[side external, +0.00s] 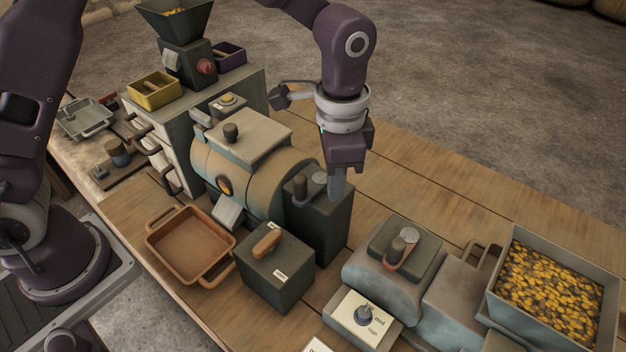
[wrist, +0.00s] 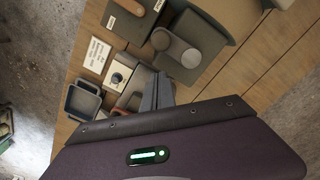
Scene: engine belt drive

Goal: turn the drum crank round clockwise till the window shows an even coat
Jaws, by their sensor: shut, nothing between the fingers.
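The tan and grey drum (side external: 262,165) lies in the middle of the bench. Its small round window (side external: 225,186) has an orange tint; I cannot tell how even the coat is. The crank (side external: 318,180) sits flat on a dark box (side external: 318,225) at the drum's right end, with an upright knob at its left end. The crank also shows in the wrist view (wrist: 178,50). My gripper (side external: 337,196) is shut and empty, pointing down beside the crank box at its right edge. It appears apart from the knob; whether its fingers (wrist: 157,92) touch the box is unclear.
A dark box with an orange handle (side external: 266,240) and an empty orange tray (side external: 190,247) stand in front. A dial panel (side external: 363,315), a grey machine (side external: 400,262) and a bin of yellow-brown pieces (side external: 552,290) are right. Bare bench lies behind my gripper.

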